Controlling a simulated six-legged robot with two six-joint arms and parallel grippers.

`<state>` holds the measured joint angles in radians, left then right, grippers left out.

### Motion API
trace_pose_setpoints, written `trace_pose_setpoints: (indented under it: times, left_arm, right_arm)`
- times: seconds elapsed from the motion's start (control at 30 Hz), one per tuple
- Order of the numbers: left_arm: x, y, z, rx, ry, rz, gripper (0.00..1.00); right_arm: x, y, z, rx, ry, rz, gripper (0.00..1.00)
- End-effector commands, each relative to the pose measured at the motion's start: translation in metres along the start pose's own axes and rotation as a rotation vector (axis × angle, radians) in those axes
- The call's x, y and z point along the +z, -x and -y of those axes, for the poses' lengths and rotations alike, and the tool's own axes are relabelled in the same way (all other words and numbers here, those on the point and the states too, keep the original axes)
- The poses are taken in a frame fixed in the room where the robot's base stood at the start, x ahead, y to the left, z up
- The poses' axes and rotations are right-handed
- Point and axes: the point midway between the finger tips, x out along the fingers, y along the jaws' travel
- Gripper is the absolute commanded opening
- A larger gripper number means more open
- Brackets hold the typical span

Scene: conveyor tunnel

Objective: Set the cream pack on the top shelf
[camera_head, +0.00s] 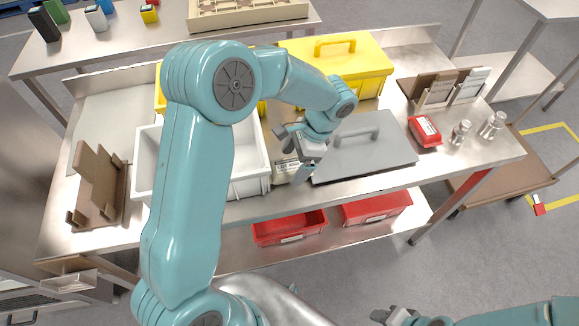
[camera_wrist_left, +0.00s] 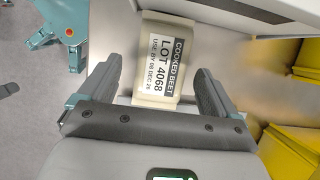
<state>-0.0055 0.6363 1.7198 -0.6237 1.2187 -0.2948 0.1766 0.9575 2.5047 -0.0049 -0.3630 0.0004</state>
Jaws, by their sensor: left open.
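The cream pack (camera_head: 287,171) lies on the steel bench between the white bin and the grey lid. In the left wrist view the cream pack (camera_wrist_left: 165,62) shows a white and black label reading COOKED BEET, LOT 4068. My left gripper (camera_head: 294,155) is at the pack, pointing down at it. In the wrist view the open fingers of my left gripper (camera_wrist_left: 158,78) stand on either side of the pack, with gaps visible. My right gripper (camera_head: 393,316) shows only partly at the bottom edge. A steel rack at the upper right has a top shelf (camera_head: 556,8), partly cut off.
The white bin (camera_head: 145,170) stands left of the pack, the grey lid (camera_head: 375,152) right. Yellow containers (camera_head: 365,65) stand behind. A red box (camera_head: 424,130) and two metal weights (camera_head: 492,124) sit further right. Red bins (camera_head: 375,207) are below the bench. A brown holder (camera_head: 110,195) stands left.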

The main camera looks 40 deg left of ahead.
Motion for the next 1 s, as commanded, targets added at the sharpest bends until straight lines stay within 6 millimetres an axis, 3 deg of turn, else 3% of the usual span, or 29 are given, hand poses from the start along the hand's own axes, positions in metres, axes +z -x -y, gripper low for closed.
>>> trace_pose_setpoints:
  times: [0.13, 0.37, 0.47, 0.6, 0.63, 0.67, 1.0]
  left_arm:
    - [0.0, -0.016, -0.001, 0.002, 0.001, 0.001, 0.92]
    - [-0.001, -0.019, 0.0, 0.0, 0.0, -0.001, 0.92]
    - [-0.001, -0.019, 0.0, 0.0, 0.001, -0.001, 0.65]
    - [-0.001, -0.019, 0.0, 0.0, 0.001, -0.001, 0.23]
    - [-0.001, -0.018, 0.0, 0.0, 0.001, -0.001, 0.23]
    - [-0.001, -0.018, 0.0, 0.0, 0.001, -0.001, 0.16]
    - [-0.002, -0.011, -0.001, -0.003, 0.002, -0.003, 0.16]
  right_arm:
    - [0.0, 0.002, 0.001, 0.0, 0.001, 0.0, 0.43]
    - [0.0, 0.002, 0.001, 0.0, 0.001, 0.0, 0.43]
    - [0.0, 0.002, 0.001, 0.0, 0.0, 0.0, 0.43]
    - [0.0, 0.002, 0.001, 0.0, 0.001, 0.0, 0.43]
    - [0.0, 0.002, 0.001, 0.0, 0.001, 0.0, 0.43]
    - [0.0, 0.002, 0.001, 0.0, 0.001, 0.0, 0.43]
    - [0.0, -0.004, -0.001, 0.0, 0.001, 0.0, 0.43]
